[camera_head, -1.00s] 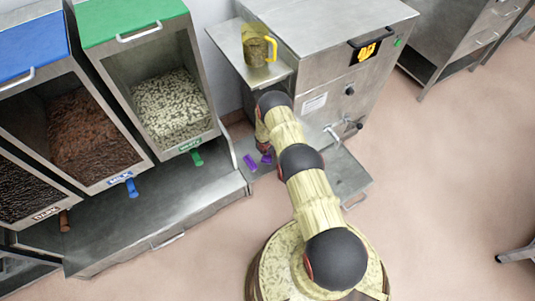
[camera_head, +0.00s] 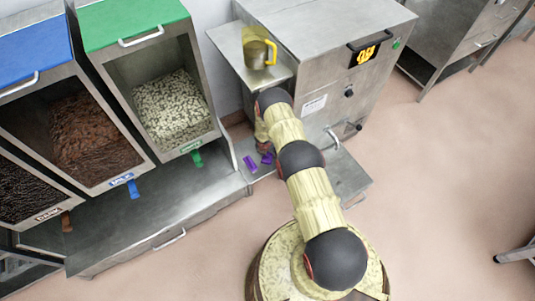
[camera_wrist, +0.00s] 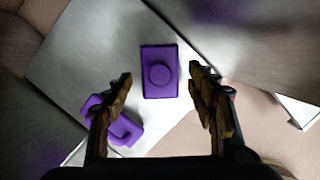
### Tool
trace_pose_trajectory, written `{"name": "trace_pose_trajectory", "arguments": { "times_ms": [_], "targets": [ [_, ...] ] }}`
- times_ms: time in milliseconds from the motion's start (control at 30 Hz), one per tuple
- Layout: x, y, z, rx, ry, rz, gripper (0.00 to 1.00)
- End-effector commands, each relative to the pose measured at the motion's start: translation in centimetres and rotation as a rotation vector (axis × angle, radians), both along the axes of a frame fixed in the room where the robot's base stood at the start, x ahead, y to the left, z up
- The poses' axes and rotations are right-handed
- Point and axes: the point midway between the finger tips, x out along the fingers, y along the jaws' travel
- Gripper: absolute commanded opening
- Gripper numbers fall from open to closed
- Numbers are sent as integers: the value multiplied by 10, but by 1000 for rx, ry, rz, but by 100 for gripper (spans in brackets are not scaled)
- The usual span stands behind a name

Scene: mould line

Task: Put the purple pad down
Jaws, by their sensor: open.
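In the wrist view, a flat rectangular purple pad (camera_wrist: 160,84) with a round raised knob lies on a grey metal surface. It lies ahead of and between the fingertips of my open gripper (camera_wrist: 160,82), with clear gaps on both sides. A second purple piece (camera_wrist: 126,130) with a raised loop or bar lies at the lower left, partly hidden by the left finger. In the head view, two purple pieces show on the metal shelf, one in the open (camera_head: 250,163) and one (camera_head: 267,158) just below my gripper, which is mostly hidden by my arm.
A steel machine (camera_head: 330,45) stands behind my arm, with a yellow-handled jug (camera_head: 257,50) on its side ledge. Bins with green (camera_head: 130,20) and blue (camera_head: 30,42) lids stand at the left. Open floor (camera_head: 440,190) lies at the right.

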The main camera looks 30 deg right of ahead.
Motion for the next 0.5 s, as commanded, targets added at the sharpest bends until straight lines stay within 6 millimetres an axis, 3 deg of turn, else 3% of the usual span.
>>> {"name": "trace_pose_trajectory", "arguments": {
  "times_ms": [33, 200, 500],
  "targets": [
    [-1, 2, 16, 0, -1, 2, 57],
    [-6, 8, 46, 0, -1, 2, 57],
    [-15, 16, 82, -1, 0, 2, 57]
  ]
}}
